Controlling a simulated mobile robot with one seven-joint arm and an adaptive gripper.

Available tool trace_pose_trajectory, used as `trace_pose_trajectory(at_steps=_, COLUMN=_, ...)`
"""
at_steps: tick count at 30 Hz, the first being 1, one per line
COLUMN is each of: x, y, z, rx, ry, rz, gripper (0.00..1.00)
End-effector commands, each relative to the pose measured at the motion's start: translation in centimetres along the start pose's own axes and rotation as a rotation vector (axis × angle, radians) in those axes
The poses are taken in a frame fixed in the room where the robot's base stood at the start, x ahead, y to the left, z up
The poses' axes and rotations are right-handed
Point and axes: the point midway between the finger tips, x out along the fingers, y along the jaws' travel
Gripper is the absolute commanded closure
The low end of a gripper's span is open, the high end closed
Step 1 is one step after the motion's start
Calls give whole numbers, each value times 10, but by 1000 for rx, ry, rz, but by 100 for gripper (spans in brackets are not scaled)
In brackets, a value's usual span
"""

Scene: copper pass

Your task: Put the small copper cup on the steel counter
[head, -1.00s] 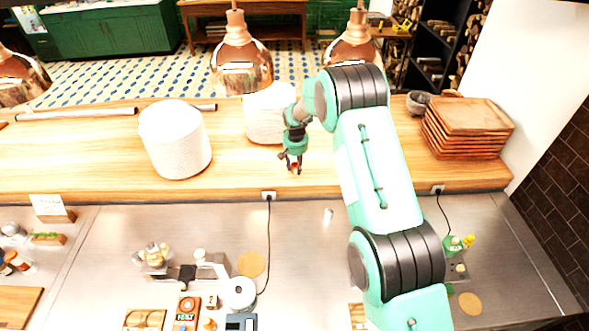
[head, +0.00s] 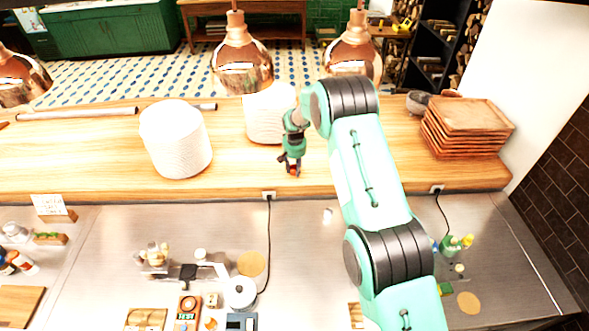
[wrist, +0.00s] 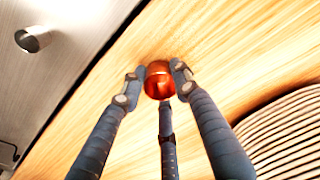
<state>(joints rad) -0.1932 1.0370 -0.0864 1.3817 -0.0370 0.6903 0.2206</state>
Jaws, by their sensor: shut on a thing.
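The small copper cup (wrist: 159,81) sits between the fingertips of my gripper (wrist: 158,78) in the wrist view, and the fingers are shut on it. In the head view my gripper (head: 291,168) is over the front part of the wooden shelf (head: 231,180), with a bit of the copper cup showing at its tips. I cannot tell whether the cup touches the wood or hangs just above it. The steel counter (head: 305,255) lies in front of the shelf and also shows at the upper left of the wrist view (wrist: 75,22).
Stacks of white plates (head: 177,145) stand on the shelf beside my gripper. Copper lamps (head: 242,70) hang above the shelf. A small metal cylinder (head: 328,215) stands on the counter. A black cord (head: 268,232) runs down nearby. The counter right of the cord is mostly clear.

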Motion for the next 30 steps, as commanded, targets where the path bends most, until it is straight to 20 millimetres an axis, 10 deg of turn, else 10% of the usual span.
trace_pose_trajectory(at_steps=9, x=4, y=0, z=1, rx=0, ry=0, rz=0, gripper=95)
trace_pose_trajectory(at_steps=10, x=4, y=0, z=1, rx=0, ry=-1, rz=0, gripper=66)
trace_pose_trajectory(at_steps=12, x=3, y=0, z=1, rx=0, ry=-1, rz=0, gripper=52)
trace_pose_trajectory(at_steps=30, x=2, y=0, z=0, rx=0, ry=-1, rz=0, gripper=51)
